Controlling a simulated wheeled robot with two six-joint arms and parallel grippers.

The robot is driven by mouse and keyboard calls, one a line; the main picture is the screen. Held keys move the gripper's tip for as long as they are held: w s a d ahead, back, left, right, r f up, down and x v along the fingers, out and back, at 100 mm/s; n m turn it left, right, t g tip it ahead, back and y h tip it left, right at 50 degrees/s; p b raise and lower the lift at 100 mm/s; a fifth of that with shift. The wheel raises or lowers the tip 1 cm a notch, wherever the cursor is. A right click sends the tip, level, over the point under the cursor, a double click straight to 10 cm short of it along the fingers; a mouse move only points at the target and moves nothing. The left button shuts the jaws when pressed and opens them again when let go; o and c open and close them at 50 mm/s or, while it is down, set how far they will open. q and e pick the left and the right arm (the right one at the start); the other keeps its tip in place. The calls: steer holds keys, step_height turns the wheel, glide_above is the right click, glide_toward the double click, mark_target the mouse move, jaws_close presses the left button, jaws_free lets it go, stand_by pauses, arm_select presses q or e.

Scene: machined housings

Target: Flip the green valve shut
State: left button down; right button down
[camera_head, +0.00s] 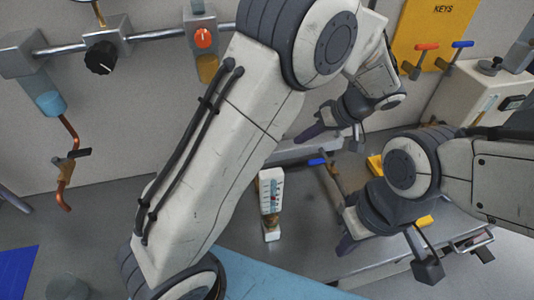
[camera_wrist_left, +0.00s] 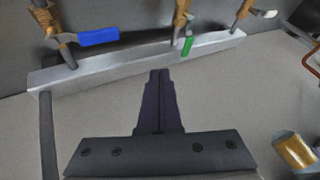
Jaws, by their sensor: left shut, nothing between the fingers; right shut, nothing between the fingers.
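The green valve handle (camera_wrist_left: 187,46) sits on the middle copper-coloured pipe valve at a silver manifold bar (camera_wrist_left: 140,63). It points down toward the bar in the left wrist view. I cannot make it out in the head view, where my left arm covers much of the middle. My left gripper (camera_wrist_left: 160,75) is shut and empty, apart from the green handle and below it in the wrist view. It also shows in the head view (camera_head: 302,136). My right gripper (camera_head: 345,244) is shut and empty, low over the grey surface.
A blue-handled valve (camera_wrist_left: 98,37) is left of the green one, a white-handled valve (camera_wrist_left: 264,13) right of it. A yellow KEYS board (camera_head: 433,32) hangs behind. A blue mat (camera_head: 270,278) lies in front.

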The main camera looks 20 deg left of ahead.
arm_select(q)
steer(key=s+a+f+p, duration=0.2)
steer(key=a+f+p, duration=0.1)
steer(key=a+f, duration=0.4)
steer(key=shift+a+f+p, duration=0.4)
steer(key=shift+a, duration=0.75)
